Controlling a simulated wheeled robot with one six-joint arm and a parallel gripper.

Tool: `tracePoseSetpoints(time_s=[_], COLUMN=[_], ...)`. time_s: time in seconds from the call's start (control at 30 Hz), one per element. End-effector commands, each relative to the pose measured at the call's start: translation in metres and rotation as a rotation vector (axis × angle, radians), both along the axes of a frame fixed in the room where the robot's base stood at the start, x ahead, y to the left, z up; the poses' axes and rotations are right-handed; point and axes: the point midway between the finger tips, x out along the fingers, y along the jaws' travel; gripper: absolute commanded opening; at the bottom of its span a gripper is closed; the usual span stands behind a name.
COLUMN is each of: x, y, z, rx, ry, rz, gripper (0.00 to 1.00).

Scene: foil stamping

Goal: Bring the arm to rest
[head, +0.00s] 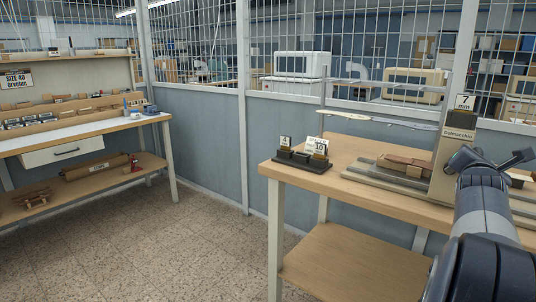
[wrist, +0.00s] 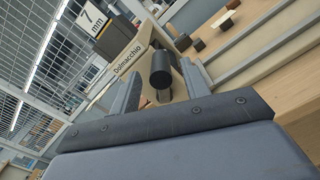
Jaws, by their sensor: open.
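My gripper (head: 494,158) is at the right of the head view, raised in front of the workbench with the Dolmacchio stand (head: 452,150). In the wrist view my gripper (wrist: 160,88) has its two fingers spread apart, with nothing clamped between them. A black cylindrical knob (wrist: 160,68) on the stand shows in the gap between the fingers. I cannot tell how far it is from the fingertips. The arm reaches up from the lower right corner of the head view.
The wooden workbench (head: 352,150) carries a dark holder (head: 302,161) with small blocks and number cards, and metal rails with a brown piece (head: 405,163). A second bench (head: 80,133) stands at the left. The tiled floor (head: 170,240) between is clear. Wire mesh panels stand behind.

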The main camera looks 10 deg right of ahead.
Motion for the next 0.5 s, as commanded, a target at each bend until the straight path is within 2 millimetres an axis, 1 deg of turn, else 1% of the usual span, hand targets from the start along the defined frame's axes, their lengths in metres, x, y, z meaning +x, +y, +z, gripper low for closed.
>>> tracePoseSetpoints(time_s=[0.03,0.37,0.4,0.5], x=[-0.005,-0.035,-0.034,-0.023], y=[0.007,0.046,0.044,0.030], z=[-0.001,0.000,-0.001,-0.001], rx=[0.000,-0.002,0.002,0.002], ry=[-0.001,-0.001,0.000,0.001], rz=[0.000,0.000,0.000,0.000], gripper=[0.44,0.44,0.44,0.44])
